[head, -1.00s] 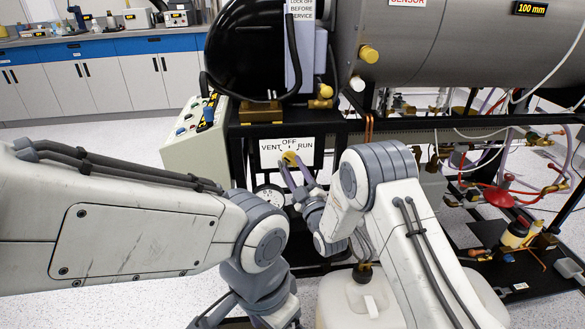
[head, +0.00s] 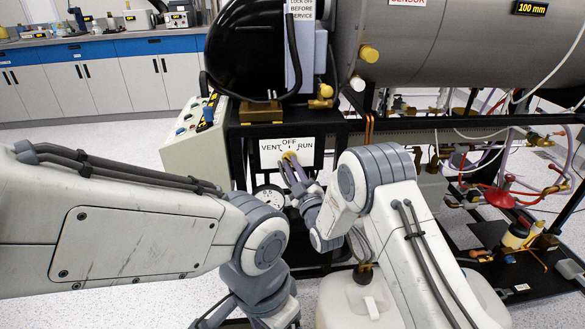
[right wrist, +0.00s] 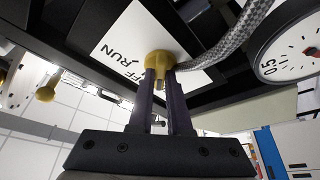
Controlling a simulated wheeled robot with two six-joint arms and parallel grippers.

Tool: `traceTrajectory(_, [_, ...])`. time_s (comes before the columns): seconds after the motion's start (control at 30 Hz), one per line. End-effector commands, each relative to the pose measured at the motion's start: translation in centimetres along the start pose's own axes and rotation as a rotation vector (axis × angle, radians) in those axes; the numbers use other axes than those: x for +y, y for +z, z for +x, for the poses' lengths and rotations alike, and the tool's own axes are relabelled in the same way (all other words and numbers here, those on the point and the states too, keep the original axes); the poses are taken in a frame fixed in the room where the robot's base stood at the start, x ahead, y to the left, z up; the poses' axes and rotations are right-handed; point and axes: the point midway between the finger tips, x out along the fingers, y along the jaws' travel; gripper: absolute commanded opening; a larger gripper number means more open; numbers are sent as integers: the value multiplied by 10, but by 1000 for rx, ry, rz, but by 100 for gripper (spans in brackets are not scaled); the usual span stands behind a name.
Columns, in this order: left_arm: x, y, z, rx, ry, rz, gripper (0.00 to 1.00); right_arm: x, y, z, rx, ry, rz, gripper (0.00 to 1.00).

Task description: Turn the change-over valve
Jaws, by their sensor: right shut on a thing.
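The change-over valve has a small brass-yellow knob (head: 288,154) in front of a white plate (head: 270,148) marked VENT, OFF and RUN. My right gripper (head: 290,160) reaches up to it from below right, its purple-grey fingers close together on the knob. In the right wrist view the knob (right wrist: 158,60) sits between the two fingertips (right wrist: 160,77), with part of the plate (right wrist: 125,50) behind it. The fingers hide part of the knob, so I cannot tell its exact setting. My left arm crosses the lower left, but its gripper does not show.
A round dial gauge (head: 270,196) hangs just below left of the plate. A braided hose (right wrist: 225,35) runs close to the knob. A green-grey control box (head: 195,135) stands left, and a white container (head: 350,298) stands below my right arm.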

Motion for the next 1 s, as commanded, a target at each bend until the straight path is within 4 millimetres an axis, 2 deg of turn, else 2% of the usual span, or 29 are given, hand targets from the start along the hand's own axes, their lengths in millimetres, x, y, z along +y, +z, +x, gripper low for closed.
traceTrajectory(0.5, [-3,2,42,0,0,0,100,-6,2,-1,2,147,356,0])
traceTrajectory(1.0, [-5,4,64,0,0,0,100,-6,0,0,-1,263,637,0])
